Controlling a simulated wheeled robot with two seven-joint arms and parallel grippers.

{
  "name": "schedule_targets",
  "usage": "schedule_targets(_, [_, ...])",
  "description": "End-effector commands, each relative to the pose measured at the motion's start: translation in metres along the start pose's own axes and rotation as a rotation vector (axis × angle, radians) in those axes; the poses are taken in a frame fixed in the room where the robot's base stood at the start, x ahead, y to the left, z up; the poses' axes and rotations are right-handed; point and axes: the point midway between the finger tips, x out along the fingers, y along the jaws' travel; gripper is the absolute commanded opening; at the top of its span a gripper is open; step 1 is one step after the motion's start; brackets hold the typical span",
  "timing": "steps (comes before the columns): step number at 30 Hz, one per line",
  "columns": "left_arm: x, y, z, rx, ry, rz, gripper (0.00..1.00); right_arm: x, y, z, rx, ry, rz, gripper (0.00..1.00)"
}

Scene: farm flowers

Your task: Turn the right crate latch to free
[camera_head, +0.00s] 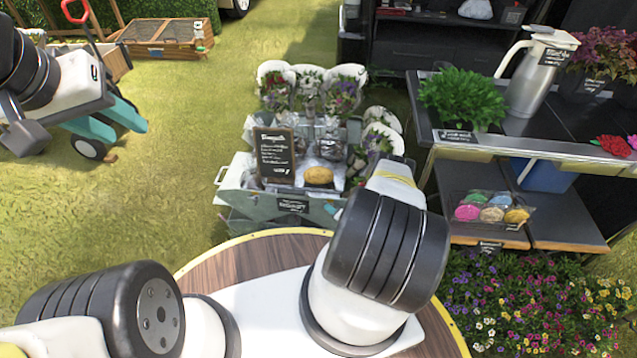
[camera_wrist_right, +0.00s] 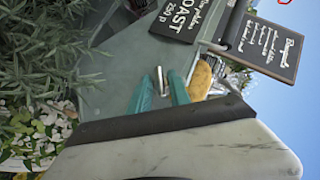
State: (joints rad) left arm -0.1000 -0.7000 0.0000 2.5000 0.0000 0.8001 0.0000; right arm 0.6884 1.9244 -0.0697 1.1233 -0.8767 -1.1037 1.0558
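The grey-green crate (camera_head: 262,199) stands on the grass past the round table, with a handle on its left side. Its right latch, a small silver piece (camera_wrist_right: 162,80), shows in the right wrist view against the crate panel (camera_wrist_right: 120,75). My right gripper (camera_wrist_right: 160,88) has its two teal fingers apart, one on each side of the latch; I cannot tell whether either touches it. In the head view my right arm hides this gripper. My left gripper (camera_head: 130,133) is at the far left over the grass, its teal fingers apart and empty, far from the crate.
A chalkboard (camera_head: 275,155), a yellow item (camera_head: 318,175) and potted flowers (camera_head: 343,92) are on or behind the crate. A shelf stand (camera_head: 510,148) with a jug (camera_head: 535,70) stands right. Flowers (camera_head: 530,300) fill the lower right. Leafy stems (camera_wrist_right: 35,60) crowd the wrist view's left.

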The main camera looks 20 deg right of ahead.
Motion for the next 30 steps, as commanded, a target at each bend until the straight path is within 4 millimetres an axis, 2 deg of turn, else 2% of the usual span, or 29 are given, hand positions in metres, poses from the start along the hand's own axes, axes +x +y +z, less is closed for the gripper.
schedule_targets(14, [0.0000, 0.0000, 0.0000, 0.000, 0.000, 0.000, 0.36, -0.0002, -0.0017, -0.0003, -0.070, -0.001, 0.072, 0.00])
schedule_targets(30, [0.0000, 0.0000, 0.0000, 0.000, 0.000, 0.000, 0.36, 0.0018, -0.0084, 0.0026, -0.404, -0.003, 0.402, 0.00])
